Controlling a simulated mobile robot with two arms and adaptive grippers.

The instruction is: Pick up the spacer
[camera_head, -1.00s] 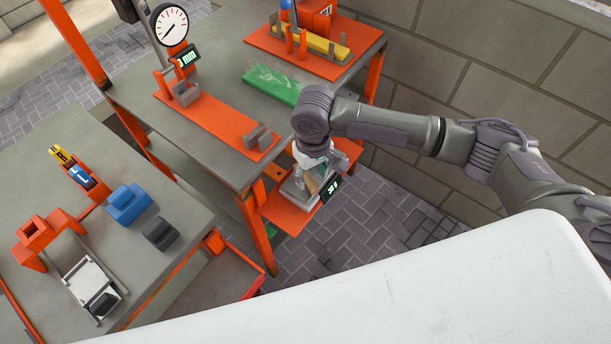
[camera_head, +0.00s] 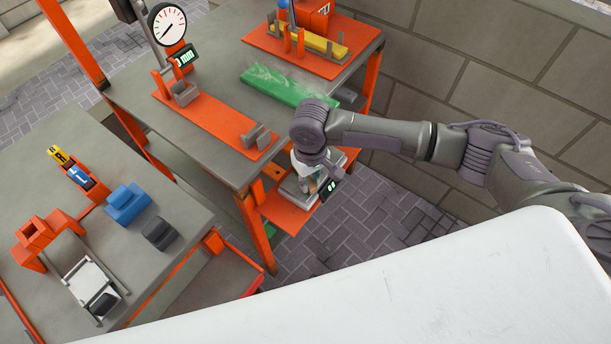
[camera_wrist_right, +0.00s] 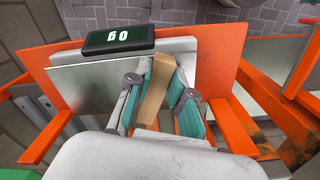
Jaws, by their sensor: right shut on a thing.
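The spacer, a tan block (camera_wrist_right: 156,88), stands between the two teal-padded fingers of my right gripper (camera_wrist_right: 160,98) in the right wrist view. The fingers are shut on its sides. It is over the grey plate of a scale (camera_wrist_right: 90,84); whether it still touches the plate I cannot tell. In the head view my right gripper (camera_head: 315,180) is low over the scale plate (camera_head: 292,188), and the wrist hides most of the spacer. My left gripper is not in view.
The scale sits on an orange shelf (camera_head: 275,213) below the grey workbench (camera_head: 150,112). A small display (camera_head: 330,182) stands beside it. A green board (camera_head: 285,88) and a dial gauge (camera_head: 167,25) are on the bench. A second table (camera_head: 190,215) holds blue and dark blocks.

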